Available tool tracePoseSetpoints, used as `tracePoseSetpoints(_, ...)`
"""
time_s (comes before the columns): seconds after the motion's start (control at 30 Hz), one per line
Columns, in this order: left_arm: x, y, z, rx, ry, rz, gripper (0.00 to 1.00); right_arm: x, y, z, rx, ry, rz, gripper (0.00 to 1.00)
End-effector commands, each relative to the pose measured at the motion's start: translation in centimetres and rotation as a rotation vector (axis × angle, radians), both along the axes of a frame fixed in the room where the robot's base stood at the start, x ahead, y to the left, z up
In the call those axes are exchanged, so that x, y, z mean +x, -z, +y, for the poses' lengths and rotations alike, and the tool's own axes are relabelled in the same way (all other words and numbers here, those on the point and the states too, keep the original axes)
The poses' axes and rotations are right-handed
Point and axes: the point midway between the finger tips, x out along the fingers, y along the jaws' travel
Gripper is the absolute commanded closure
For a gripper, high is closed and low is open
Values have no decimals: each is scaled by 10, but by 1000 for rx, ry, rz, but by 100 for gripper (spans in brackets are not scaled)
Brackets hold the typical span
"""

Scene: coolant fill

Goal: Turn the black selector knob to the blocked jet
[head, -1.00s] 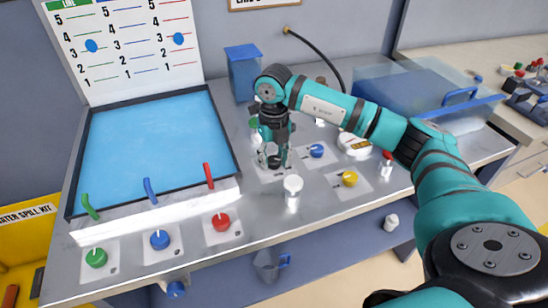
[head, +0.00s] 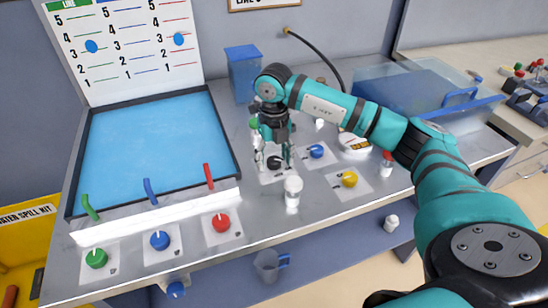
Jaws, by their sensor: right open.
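The black selector knob (head: 274,162) sits on a pale square plate on the grey bench, right of the blue basin. My right gripper (head: 275,158) points down over it, with its open fingers on either side of the knob; whether they touch it I cannot tell. Part of the knob and its pointer are hard to make out. Green (head: 89,207), blue (head: 150,190) and red (head: 208,175) jets stand along the basin's front edge. Which one is blocked I cannot tell. My left gripper is not in view.
A white cylindrical container (head: 292,193) stands just in front of the black knob. A blue knob (head: 316,151) and a yellow knob (head: 349,178) lie to its right. Green (head: 96,258), blue (head: 160,240) and red (head: 221,222) knobs line the bench front. A blue bin (head: 243,75) stands behind.

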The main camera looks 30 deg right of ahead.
Motion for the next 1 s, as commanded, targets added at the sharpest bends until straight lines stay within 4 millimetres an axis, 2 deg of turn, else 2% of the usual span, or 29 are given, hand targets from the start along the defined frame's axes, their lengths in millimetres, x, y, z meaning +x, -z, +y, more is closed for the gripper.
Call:
tracePoseSetpoints(0.17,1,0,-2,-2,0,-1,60,1,-27,0,0,0,-6,41)
tracePoseSetpoints(0.4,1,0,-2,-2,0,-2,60,1,-79,0,0,0,-6,41)
tracePoseSetpoints(0.53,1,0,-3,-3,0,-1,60,1,-101,0,1,0,-5,41)
tracePoseSetpoints(0.7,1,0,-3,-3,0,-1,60,1,-116,-1,-1,1,-4,41)
tracePoseSetpoints(1.0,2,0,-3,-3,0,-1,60,0,-118,0,0,1,-2,41)
